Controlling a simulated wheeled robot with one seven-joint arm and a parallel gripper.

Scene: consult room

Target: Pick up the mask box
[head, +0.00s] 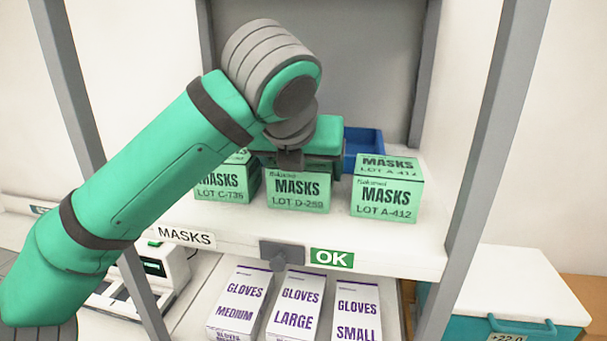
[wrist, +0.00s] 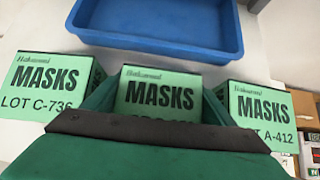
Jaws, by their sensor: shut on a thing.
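Three green mask boxes stand in a row on the upper shelf. The middle mask box, which reads LOT D-259 (head: 298,193), also shows in the wrist view (wrist: 155,95). My gripper (head: 300,172) reaches it from above and is shut on it, with one finger on each side in the wrist view. The box looks upright and level with its neighbours, apparently still on the shelf. Its top is mostly hidden by my gripper. The LOT C-736 box (head: 222,184) is on the left, partly covered by my arm. The LOT A-412 box (head: 387,192) is on the right.
A blue tray (wrist: 160,47) lies behind the boxes. The shelf front (head: 385,256) carries a MASKS label and a green OK sign (head: 332,259). Several glove boxes (head: 296,305) stand on the shelf below. Grey uprights (head: 487,170) flank the shelf.

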